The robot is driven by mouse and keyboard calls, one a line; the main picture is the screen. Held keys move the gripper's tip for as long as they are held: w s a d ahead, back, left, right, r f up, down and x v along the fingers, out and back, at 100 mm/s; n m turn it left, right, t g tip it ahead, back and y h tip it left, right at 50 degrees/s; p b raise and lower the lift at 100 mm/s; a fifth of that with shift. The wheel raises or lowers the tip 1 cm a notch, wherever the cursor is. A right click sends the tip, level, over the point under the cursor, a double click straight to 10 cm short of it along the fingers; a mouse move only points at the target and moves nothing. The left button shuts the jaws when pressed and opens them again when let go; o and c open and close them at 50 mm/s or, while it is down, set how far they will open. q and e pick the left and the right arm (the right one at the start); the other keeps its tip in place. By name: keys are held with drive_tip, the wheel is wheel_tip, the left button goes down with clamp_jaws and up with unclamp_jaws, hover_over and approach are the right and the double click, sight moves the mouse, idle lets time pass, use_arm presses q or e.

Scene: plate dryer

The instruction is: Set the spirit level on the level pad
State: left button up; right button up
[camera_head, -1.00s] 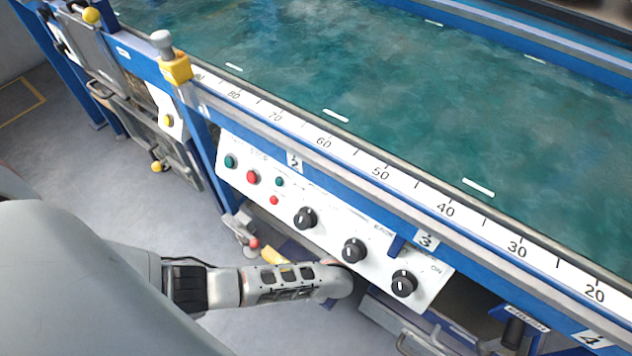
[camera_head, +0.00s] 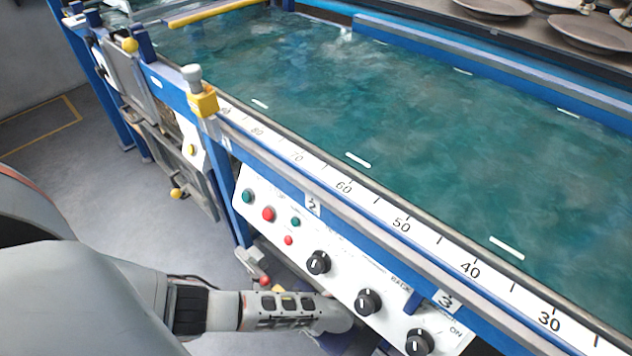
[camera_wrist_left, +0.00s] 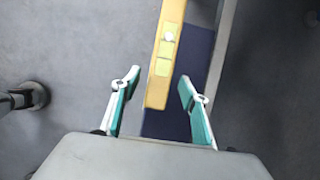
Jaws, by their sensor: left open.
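The yellow spirit level (camera_wrist_left: 166,55), a long bar with pale vials, lies along a dark blue surface (camera_wrist_left: 197,50) in the left wrist view. My left gripper (camera_wrist_left: 159,77) is open. Its green-padded fingers stand apart on either side of the level's near end, which shows between them without visible grip. In the head view my left arm comes in below the control panel, and its fingertips are hidden. I cannot make out the level pad for certain in either view. My right gripper is not in view.
A water tank (camera_head: 390,150) with a numbered scale edge runs diagonally across the head view. A white control panel (camera_head: 335,260) with knobs and buttons hangs close to my left arm. Plates (camera_head: 590,32) lie at the far right. Grey floor (camera_head: 60,110) is open at left.

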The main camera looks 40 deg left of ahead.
use_arm(q)
drive_tip(key=a, duration=0.4)
drive_tip(key=a+b, duration=0.1)
drive_tip(key=a, duration=0.2)
drive_tip(key=shift+w+a+f, duration=0.15)
drive_tip(key=shift+w+a, duration=0.05)
drive_tip(key=shift+a, duration=0.2)
drive_tip(key=shift+b+x, duration=0.6)
drive_tip(key=shift+x, duration=0.5)
drive_tip(key=shift+s+f, duration=0.15)
drive_tip(key=shift+f, duration=0.15)
drive_tip(key=shift+w, duration=0.3)
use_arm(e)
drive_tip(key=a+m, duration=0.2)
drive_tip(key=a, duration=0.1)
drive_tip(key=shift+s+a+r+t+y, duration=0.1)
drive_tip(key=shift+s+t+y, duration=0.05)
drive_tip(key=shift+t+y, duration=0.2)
use_arm(q)
clamp_jaws()
